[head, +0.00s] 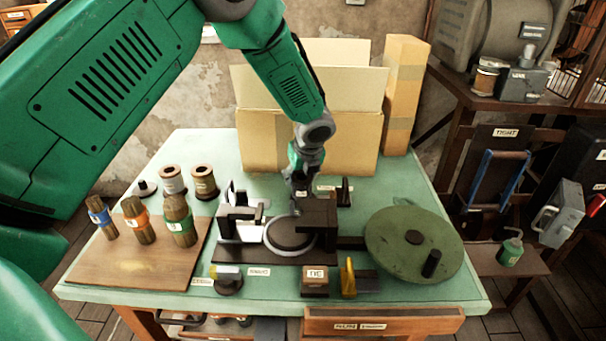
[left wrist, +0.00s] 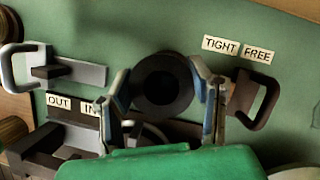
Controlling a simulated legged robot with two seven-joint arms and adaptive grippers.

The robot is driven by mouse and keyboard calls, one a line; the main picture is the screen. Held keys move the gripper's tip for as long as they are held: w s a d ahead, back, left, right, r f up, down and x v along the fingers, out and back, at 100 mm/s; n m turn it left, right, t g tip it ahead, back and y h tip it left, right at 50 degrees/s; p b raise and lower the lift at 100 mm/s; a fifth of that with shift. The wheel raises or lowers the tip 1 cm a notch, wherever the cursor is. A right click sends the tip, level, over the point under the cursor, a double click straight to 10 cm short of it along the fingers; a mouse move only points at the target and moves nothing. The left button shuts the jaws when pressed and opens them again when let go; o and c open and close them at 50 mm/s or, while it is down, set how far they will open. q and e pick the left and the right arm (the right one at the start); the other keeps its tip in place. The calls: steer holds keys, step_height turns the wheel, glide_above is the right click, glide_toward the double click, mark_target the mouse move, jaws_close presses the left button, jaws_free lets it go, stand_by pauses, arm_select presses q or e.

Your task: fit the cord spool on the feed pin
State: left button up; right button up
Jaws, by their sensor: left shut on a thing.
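My left gripper (head: 301,190) reaches down over the back middle of the green table, behind the press. In the left wrist view it (left wrist: 158,88) is shut on a dark round piece with a darker centre, which I take to be the cord spool (left wrist: 162,103). The spool lies between the two fingertips, with a finger on each side. My right gripper is not in view.
The press (head: 240,250) stands in front of the gripper, with a large green handwheel (head: 390,235) to the right. A dark handle (left wrist: 255,100) is close right of the fingers. Cardboard boxes (head: 265,145) stand behind.

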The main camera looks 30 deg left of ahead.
arm_select(q)
steer(key=o, duration=1.3)
steer(key=shift+d+r, duration=0.1)
steer(key=shift+d, duration=0.1)
steer(key=shift+d+r, duration=0.1)
steer(key=shift+d, duration=0.25)
steer(key=shift+r, duration=0.35)
steer(key=w+a+r+p+v, duration=0.1)
steer(key=p+v, duration=0.8)
steer(key=v, duration=0.9)
steer(key=shift+w+a+r, duration=0.2)
steer(key=shift+a, duration=0.25)
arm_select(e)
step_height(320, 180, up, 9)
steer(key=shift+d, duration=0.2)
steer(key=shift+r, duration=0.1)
